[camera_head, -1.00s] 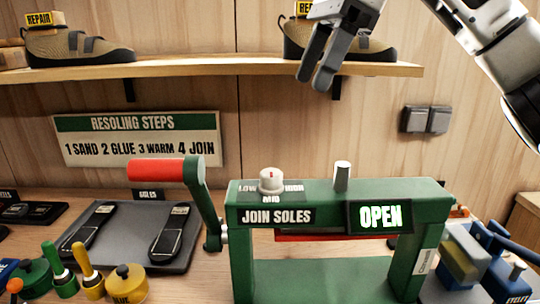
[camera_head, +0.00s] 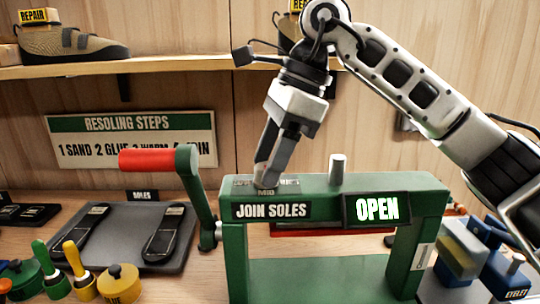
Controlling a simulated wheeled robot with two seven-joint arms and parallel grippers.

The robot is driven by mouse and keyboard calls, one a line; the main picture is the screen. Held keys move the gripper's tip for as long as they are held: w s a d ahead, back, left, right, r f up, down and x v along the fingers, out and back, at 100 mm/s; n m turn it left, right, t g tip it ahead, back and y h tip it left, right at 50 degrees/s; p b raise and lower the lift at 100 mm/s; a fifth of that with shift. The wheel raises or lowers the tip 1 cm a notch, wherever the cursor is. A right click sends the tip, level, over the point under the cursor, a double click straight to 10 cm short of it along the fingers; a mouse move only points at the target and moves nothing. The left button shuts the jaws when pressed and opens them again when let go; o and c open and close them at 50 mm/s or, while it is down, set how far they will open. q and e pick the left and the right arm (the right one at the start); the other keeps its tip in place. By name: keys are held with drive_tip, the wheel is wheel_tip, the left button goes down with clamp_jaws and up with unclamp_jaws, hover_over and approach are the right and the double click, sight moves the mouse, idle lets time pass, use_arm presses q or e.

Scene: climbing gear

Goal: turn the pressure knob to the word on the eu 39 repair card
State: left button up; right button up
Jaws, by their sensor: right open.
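The pressure knob sits on top of the green press (camera_head: 436,197), at the left of its upper beam; my right gripper now hides it. The label plate (camera_head: 287,181) around the knob is partly covered, with "MID" partly showing at its front. My right gripper (camera_head: 266,178) points down at the knob's place, its fingers apart; whether they touch the knob cannot be told. One shoe (camera_head: 75,42) with a yellow "REPAIR" card (camera_head: 39,16) stands on the shelf. A second shoe (camera_head: 284,34) is mostly behind my right arm. No "EU 39" text is readable. My left gripper is not in view.
The press has a red-handled crank (camera_head: 147,160) at its left, a grey post (camera_head: 338,168) on top and a lit "OPEN" sign (camera_head: 377,208). A grey tray (camera_head: 128,222) holds two soles. Pots and brushes stand front left; blue blocks (camera_head: 505,271) stand right.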

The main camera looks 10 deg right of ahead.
drive_tip(key=shift+c, duration=0.2)
drive_tip(key=c, duration=0.9)
